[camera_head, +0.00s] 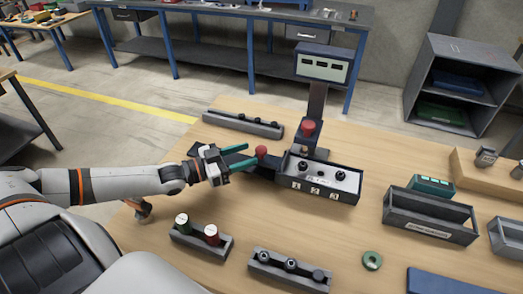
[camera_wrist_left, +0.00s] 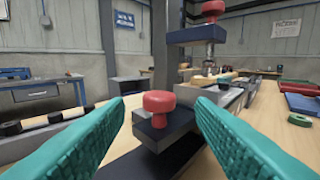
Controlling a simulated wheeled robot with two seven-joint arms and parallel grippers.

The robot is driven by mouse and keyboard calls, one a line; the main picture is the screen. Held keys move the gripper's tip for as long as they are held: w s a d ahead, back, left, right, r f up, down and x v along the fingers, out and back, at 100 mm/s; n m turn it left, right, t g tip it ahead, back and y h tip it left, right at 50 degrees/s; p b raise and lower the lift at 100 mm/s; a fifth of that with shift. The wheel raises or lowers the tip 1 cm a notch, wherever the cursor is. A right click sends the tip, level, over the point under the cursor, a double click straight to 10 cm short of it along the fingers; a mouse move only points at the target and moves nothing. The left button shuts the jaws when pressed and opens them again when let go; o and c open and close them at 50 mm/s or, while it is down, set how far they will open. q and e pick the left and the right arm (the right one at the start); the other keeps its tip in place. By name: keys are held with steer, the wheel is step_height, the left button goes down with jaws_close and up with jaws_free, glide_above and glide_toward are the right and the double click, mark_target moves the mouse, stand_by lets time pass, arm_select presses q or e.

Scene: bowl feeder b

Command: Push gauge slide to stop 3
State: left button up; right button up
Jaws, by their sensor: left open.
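The gauge slide is a dark block with a red knob (camera_head: 262,152) on top, at the left end of the gauge fixture (camera_head: 320,181). The fixture's front carries small labels that seem to read 1, 2, 3. My left gripper (camera_head: 243,157) has teal fingers, is open, and points at the slide from the left. In the left wrist view the red knob (camera_wrist_left: 159,103) stands between and beyond the two fingers, with no visible contact. A column behind holds a second red knob (camera_head: 308,127) and a display box (camera_head: 322,66). My right gripper is not in view.
A grey rack with several dark pegs (camera_head: 243,124) lies behind my left gripper. In front are a rack with a green and a red cylinder (camera_head: 201,238) and another peg rack (camera_head: 289,270). A grey bin (camera_head: 429,217) and a green ring (camera_head: 372,260) are at right.

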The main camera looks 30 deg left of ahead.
mark_target(261, 149)
arm_select(q)
steer(key=shift+x, duration=2.8)
